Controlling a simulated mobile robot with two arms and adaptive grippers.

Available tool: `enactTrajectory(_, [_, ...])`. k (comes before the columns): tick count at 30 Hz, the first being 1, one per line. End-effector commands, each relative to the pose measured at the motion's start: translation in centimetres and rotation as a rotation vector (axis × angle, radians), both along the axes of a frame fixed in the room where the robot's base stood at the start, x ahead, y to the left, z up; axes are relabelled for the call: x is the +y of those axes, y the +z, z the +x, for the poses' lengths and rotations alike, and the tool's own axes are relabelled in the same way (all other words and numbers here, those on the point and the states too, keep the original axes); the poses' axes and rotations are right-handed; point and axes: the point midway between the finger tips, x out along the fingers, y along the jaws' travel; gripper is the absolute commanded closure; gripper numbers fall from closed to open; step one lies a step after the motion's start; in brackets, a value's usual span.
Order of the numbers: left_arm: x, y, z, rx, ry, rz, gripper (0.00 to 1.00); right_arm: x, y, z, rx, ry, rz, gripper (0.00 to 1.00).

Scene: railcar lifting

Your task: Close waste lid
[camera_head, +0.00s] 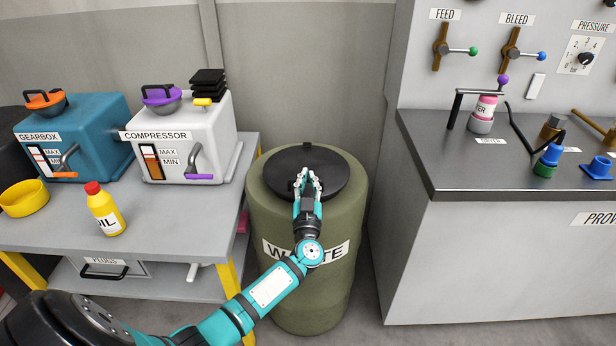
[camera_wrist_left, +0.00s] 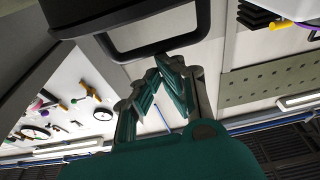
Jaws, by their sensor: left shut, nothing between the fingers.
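The green waste barrel (camera_head: 268,212) stands on the floor between the table and the grey counter, its WASTE label partly covered by my left arm. Its round black lid (camera_head: 327,188) lies over the barrel top and looks about flat; I cannot tell whether it is fully seated. My left gripper (camera_head: 308,176) is shut and empty, its fingers in front of the lid's middle. In the left wrist view, a black loop handle (camera_wrist_left: 155,52) is just beyond the closed fingertips (camera_wrist_left: 168,68). I cannot tell whether they touch it. My right gripper is out of view.
The table (camera_head: 160,237) at left carries the gearbox box (camera_head: 85,130), the compressor box (camera_head: 190,130) and an oil bottle (camera_head: 104,210). The counter (camera_head: 470,180) at right holds several tools and parts. Floor shows between barrel and counter.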

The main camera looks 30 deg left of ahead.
Motion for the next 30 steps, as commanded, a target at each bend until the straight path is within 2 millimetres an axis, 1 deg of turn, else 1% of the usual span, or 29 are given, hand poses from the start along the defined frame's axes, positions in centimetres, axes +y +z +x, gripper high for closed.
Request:
enactTrajectory(1, [-0.1, -0.7, -0.1, 0.012, -0.002, -0.005, 1.00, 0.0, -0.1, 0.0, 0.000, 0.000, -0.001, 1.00])
enactTrajectory(3, [-0.1, -0.8, -0.1, 0.015, -0.002, -0.005, 1.00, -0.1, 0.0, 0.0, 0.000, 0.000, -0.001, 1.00])
enactTrajectory(5, [-0.1, -0.7, -0.1, 0.016, -0.002, -0.005, 1.00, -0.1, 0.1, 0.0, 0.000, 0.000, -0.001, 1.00])
enactTrajectory(8, [0.0, -0.1, -0.1, 0.016, -0.002, -0.005, 1.00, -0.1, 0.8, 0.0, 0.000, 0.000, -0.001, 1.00])
enactTrajectory(11, [0.1, 1.2, 0.0, 0.014, -0.002, -0.004, 1.00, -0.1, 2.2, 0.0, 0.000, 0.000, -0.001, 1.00])
enactTrajectory(17, [0.5, 4.8, 0.4, 0.004, -0.002, -0.001, 1.00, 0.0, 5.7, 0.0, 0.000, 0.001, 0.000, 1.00])
enactTrajectory(19, [-0.4, 3.1, -1.0, 0.009, -0.005, -0.004, 1.00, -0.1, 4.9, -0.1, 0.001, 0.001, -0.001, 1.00])
enactTrajectory(24, [-2.3, 1.9, -4.2, 0.004, -0.003, -0.003, 1.00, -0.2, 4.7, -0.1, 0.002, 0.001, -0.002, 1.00])
enactTrajectory(27, [-3.2, 1.4, -5.7, 0.002, -0.002, -0.003, 1.00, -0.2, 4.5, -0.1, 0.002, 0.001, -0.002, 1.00])
enactTrajectory(30, [-3.9, 1.0, -6.7, 0.001, -0.002, -0.001, 1.00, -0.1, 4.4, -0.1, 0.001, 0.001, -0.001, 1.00])
